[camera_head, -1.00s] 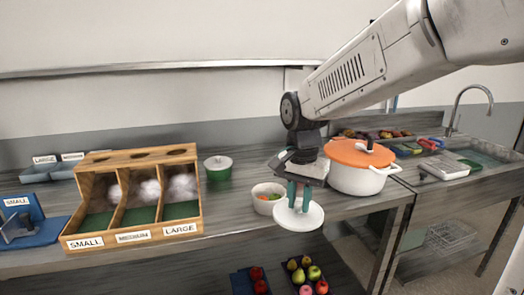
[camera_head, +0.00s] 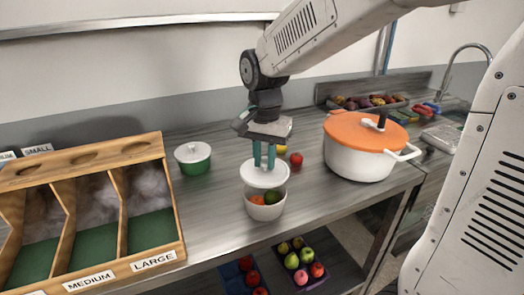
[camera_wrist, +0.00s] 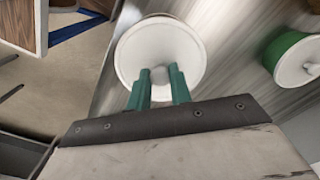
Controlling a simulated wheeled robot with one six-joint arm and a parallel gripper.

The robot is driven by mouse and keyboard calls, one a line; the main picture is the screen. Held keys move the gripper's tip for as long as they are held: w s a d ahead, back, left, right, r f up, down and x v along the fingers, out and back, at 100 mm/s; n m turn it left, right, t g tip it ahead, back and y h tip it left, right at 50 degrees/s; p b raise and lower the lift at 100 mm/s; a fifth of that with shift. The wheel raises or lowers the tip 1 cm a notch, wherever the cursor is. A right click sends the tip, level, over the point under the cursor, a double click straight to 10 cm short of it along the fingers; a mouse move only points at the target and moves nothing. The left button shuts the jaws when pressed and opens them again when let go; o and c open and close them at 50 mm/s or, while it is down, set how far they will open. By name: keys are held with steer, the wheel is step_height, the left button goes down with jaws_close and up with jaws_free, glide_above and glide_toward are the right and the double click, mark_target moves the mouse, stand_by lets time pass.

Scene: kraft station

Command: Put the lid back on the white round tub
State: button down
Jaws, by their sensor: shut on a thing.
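The white round tub (camera_head: 265,212) stands on the counter with its mouth uncovered at the front. Orange and green pieces show inside it. My gripper (camera_head: 264,160) is shut on the knob of a white round lid (camera_head: 263,176), roughly level over the tub. The lid hides the back of the tub's rim, and a gap shows between lid and contents at the front. In the wrist view, the lid (camera_wrist: 160,42) fills the space ahead of the fingers (camera_wrist: 160,80) and hides the tub.
A green pot with a white lid (camera_head: 193,158) stands left of the tub. A wooden sorting box (camera_head: 168,220) is farther left. A white pot with an orange lid (camera_head: 358,155) stands at the right. Loose red and yellow fruit (camera_head: 296,159) lies behind the tub.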

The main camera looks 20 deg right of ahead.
steer(key=shift+f, duration=2.5)
steer(key=shift+s+f, duration=0.1)
steer(key=shift+f, duration=0.1)
stand_by(0.4)
steer(key=c, duration=0.7)
jaws_free()
steer(key=shift+r, duration=0.1)
steer(key=shift+r, duration=3.45)
jaws_close()
